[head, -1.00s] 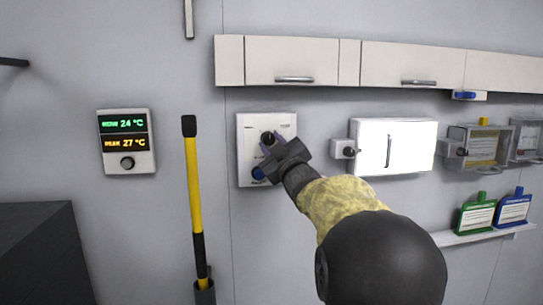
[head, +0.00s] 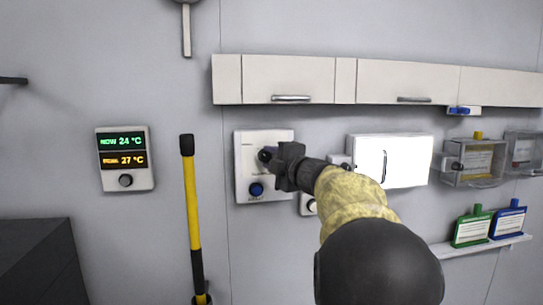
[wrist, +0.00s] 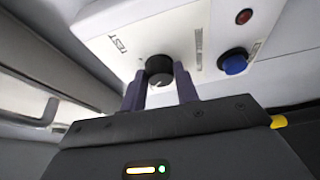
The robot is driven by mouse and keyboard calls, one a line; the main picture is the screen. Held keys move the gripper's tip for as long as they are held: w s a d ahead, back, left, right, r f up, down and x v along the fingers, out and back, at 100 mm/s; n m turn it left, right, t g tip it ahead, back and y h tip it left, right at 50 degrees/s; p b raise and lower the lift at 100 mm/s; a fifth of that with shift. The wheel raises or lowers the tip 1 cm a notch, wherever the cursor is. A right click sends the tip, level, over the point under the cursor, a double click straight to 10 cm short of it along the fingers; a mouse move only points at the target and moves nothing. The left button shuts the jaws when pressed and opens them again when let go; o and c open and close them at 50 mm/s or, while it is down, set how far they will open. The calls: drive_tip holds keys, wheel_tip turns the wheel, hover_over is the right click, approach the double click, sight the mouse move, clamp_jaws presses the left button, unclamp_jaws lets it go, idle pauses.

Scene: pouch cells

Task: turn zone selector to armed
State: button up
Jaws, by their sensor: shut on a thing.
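The zone selector is a round black knob on a white wall panel (head: 243,185). In the wrist view the knob (wrist: 159,65) sits between my two fingertips, with a pale pointer mark on its face. The word TEST is printed on the panel beside it; no armed label is readable. My gripper (head: 269,156) is shut on the knob, reaching it from the right in the head view. My gripper (wrist: 160,80) also shows in the wrist view. In the head view my fingers and wrist hide part of the knob and the panel's right side.
A blue button (head: 256,189) is below the knob, and a red lamp (wrist: 244,16) is on the same panel. A white box (head: 408,160) is to the right, with cabinets (head: 290,78) above. A yellow-handled pole (head: 193,205) and temperature display (head: 125,159) are to the left.

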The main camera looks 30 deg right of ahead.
drive_tip(key=shift+n, duration=0.6)
drive_tip(key=o, duration=1)
drive_tip(key=shift+c, duration=0.2)
drive_tip(key=shift+s, duration=0.1)
drive_tip(key=s+d+b, duration=0.1)
drive_tip(key=s+b, duration=0.3)
drive_tip(key=s, duration=1.3)
drive_tip(key=shift+d+b, duration=0.3)
drive_tip(key=shift+d, duration=0.1)
